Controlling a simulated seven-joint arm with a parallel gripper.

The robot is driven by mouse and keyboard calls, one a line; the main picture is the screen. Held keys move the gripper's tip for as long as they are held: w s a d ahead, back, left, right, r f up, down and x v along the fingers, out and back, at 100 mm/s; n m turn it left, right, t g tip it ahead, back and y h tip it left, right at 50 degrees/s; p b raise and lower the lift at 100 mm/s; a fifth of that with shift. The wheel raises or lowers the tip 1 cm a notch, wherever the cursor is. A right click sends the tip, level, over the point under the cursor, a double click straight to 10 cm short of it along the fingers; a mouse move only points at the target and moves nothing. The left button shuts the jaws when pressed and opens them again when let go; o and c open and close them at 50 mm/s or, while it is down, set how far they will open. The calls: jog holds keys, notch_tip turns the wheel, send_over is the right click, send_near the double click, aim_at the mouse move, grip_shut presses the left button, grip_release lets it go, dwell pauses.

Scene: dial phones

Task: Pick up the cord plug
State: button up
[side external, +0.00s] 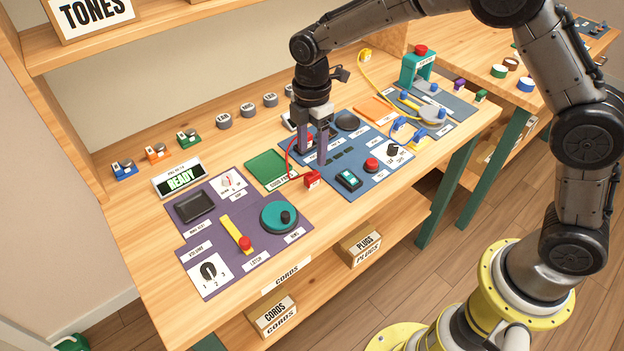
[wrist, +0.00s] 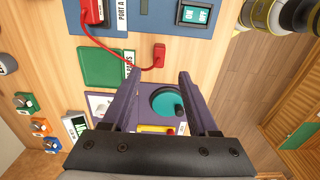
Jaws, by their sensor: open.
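A red cord plug (side external: 312,180) lies on the wood table at the front left corner of the blue panel. It also shows in the wrist view (wrist: 159,55), just past the fingertips and nearly centred between them. A red cord (wrist: 128,65) curves from it to a second red plug (wrist: 92,12) at a port labelled "PORT A". My gripper (side external: 313,157) is open and empty, above and slightly behind the loose plug in the side view. Both fingers also show in the wrist view (wrist: 159,72). The fingers do not appear to touch the plug.
The blue panel (side external: 345,190) has a green ON/OFF switch (side external: 349,180) near the plug. A green tray (side external: 266,168) lies to the left. The purple panel (side external: 235,200) carries a teal dial (side external: 286,217). Yellow and blue cords lie farther back right. Bare wood surrounds the plug's front.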

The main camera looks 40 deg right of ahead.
aim_at(312, 174)
jog(key=shift+w+f, duration=0.1)
jog(key=shift+f, duration=4.3)
grip_shut()
